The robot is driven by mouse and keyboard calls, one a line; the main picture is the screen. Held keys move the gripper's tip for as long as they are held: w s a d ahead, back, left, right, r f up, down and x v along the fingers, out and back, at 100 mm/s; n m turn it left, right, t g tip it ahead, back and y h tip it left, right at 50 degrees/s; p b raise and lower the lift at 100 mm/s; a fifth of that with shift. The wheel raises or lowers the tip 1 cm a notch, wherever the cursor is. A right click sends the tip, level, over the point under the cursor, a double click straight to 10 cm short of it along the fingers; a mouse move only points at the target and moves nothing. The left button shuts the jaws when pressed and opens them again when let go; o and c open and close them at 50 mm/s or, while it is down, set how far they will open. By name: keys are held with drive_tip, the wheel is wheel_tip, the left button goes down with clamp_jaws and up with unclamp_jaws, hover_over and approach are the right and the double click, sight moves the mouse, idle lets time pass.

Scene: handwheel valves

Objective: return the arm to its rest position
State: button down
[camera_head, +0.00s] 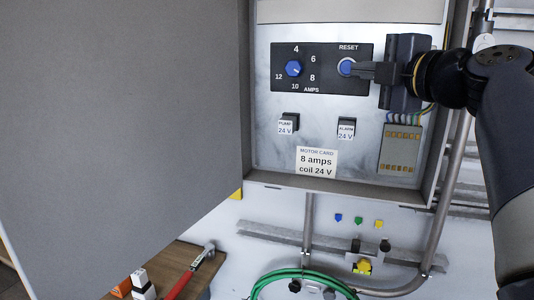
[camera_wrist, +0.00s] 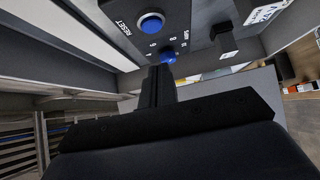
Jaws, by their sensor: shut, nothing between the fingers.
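My gripper (camera_head: 360,71) is shut and empty, in front of the control panel inside the open cabinet. Its tips are by the right edge of the blue RESET button (camera_head: 346,66). In the wrist view, my gripper's fingers (camera_wrist: 158,72) point at the panel, and the RESET button (camera_wrist: 152,23) shows clear above them. I cannot tell how close the tips are to the panel face. My arm (camera_head: 500,130) reaches in from the right. The blue amps dial (camera_head: 294,68) is left of the button and also shows in the wrist view (camera_wrist: 168,57).
The open grey cabinet door (camera_head: 120,110) fills the left. Below the panel are two black 24 V blocks (camera_head: 287,122) and a motor card (camera_head: 317,161). Pipes (camera_head: 455,160) run at the right. Below are a green hose (camera_head: 300,273) and a wooden bench (camera_head: 165,265) with tools.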

drive_tip(key=shift+v, duration=1.1)
drive_tip(key=shift+s, duration=0.1)
